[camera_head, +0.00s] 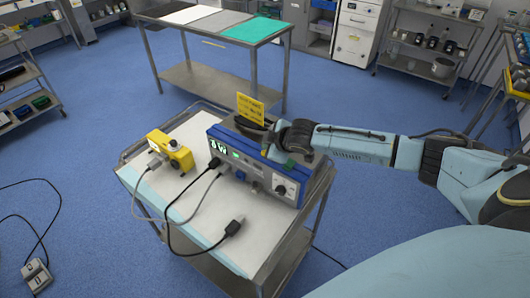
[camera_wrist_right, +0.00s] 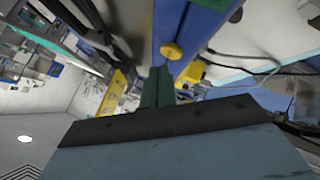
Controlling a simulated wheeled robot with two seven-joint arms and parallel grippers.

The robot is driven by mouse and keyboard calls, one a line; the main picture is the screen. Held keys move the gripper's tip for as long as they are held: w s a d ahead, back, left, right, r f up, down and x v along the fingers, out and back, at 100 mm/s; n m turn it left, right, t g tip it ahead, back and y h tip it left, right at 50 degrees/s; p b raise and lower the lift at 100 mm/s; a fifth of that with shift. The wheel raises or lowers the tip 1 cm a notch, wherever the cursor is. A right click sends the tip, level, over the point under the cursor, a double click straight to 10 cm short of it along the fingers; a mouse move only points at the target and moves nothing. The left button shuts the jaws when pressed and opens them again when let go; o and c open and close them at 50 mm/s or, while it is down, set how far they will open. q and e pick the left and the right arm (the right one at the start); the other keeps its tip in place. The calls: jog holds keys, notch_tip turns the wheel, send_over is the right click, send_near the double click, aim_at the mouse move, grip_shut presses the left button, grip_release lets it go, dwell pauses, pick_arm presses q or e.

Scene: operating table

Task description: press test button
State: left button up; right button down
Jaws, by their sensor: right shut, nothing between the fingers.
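A blue device (camera_head: 255,165) with a lit green display, sockets and a dial stands on a white-topped cart. My right gripper (camera_head: 268,151) reaches in from the right, over the device's upper front edge. In the right wrist view the gripper's green fingers (camera_wrist_right: 157,88) are shut together with nothing between them. Just beyond their tips is a round yellow button (camera_wrist_right: 172,51) on the blue surface; I cannot tell whether they touch it. I cannot read any label that marks it as the test button. My left gripper is out of view.
A yellow box (camera_head: 171,151) with a black knob sits left of the device on the cart (camera_head: 185,222). Black and grey cables cross the cart's top. A yellow sign (camera_head: 250,108) stands behind the device. A long table (camera_head: 215,22) stands farther back.

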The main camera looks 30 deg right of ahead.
jog(key=shift+f, duration=0.2)
dwell(0.6)
jog(key=shift+f, duration=0.25)
jog(key=shift+f, duration=0.4)
dwell(0.6)
dwell(0.4)
jog(key=shift+r+p, duration=0.8)
jog(key=shift+p, duration=0.1)
jog(key=shift+r, duration=0.1)
notch_tip(320, 180, up, 5)
jog(key=p, duration=0.5)
